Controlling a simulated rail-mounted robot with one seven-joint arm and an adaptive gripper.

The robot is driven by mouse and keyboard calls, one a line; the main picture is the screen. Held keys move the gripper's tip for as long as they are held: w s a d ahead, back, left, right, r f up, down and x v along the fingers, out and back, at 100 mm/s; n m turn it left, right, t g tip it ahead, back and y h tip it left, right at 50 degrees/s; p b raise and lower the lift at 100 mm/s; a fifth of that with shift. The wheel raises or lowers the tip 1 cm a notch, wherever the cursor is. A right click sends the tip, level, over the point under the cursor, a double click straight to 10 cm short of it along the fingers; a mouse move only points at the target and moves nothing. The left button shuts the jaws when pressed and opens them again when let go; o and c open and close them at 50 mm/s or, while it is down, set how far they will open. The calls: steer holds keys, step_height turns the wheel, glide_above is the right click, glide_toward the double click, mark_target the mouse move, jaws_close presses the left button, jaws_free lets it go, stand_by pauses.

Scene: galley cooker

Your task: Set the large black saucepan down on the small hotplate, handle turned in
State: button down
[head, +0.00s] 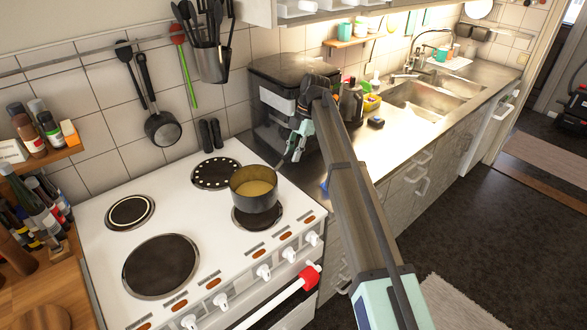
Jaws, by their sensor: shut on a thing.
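The black saucepan (255,203) holds a yellowish-brown content. It is over the back part of the front right hotplate (257,222); I cannot tell whether it touches it. Its handle (284,164) points back and right, up to my gripper (297,145), which is shut on it. The jaws are small and partly hidden. The other hotplates are bare: a small one with a white ring (130,212) at back left, a dotted one (215,174) at back right, and a large one (161,266) at front left.
A dark box-like appliance (283,88) stands on the counter right behind my gripper. Two black upright things (211,136) stand at the cooker's back edge. A small pan (163,129) hangs on the wall. Bottles (45,205) crowd the left side. White knobs (264,271) line the front.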

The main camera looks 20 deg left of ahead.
steer(key=shift+f+p, duration=0.7)
steer(key=shift+f, duration=2.05)
steer(key=c, duration=1)
jaws_free()
steer(key=b+v, duration=0.3)
steer(key=v, duration=0.7)
steer(key=shift+r, duration=0.25)
steer(key=shift+p+v, duration=0.75)
steer(key=shift+p, duration=0.1)
steer(key=shift+d, duration=0.1)
